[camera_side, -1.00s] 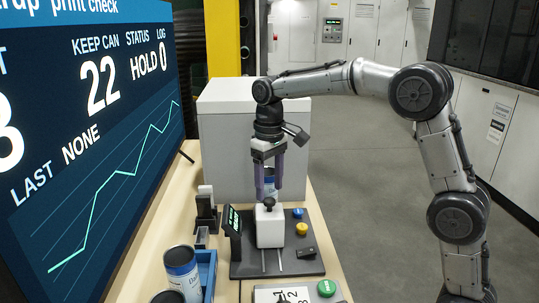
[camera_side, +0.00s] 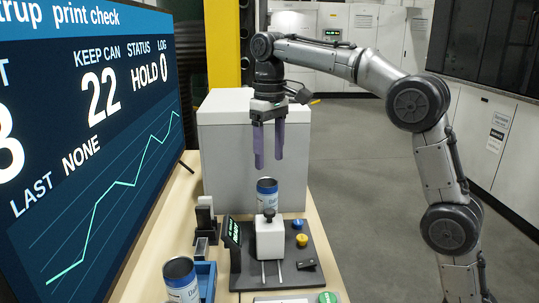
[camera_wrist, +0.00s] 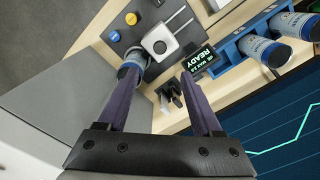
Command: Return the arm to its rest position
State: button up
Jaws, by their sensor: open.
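My gripper (camera_side: 268,162) is open and empty, with its two purple fingers pointing down above the bench. It also shows in the wrist view (camera_wrist: 158,100), fingers apart. A blue-and-white can (camera_side: 267,196) stands upright below the fingers, apart from them, behind the white block of the print fixture (camera_side: 271,240). In the wrist view the same can (camera_wrist: 133,62) is partly hidden by one finger.
A blue rack (camera_side: 208,278) at the front left holds cans (camera_side: 181,280). A large screen (camera_side: 90,130) stands along the left. A grey box (camera_side: 215,140) stands behind the fixture. A small display (camera_wrist: 197,62) reads READY. The space right of the bench is clear.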

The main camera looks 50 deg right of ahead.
jog(key=s+r+t, duration=0.1)
jog(key=s+r, duration=0.2)
jog(key=s, duration=0.5)
jog(key=s+r+t, duration=0.2)
jog(key=s, duration=0.7)
jog(key=s+f+t, duration=0.2)
jog(key=s+f, duration=0.9)
jog(key=f, duration=0.4)
jog(key=shift+a+f+t, duration=0.25)
jog(key=shift+f+t, duration=0.05)
jog(key=shift+f, duration=0.05)
dwell(0.6)
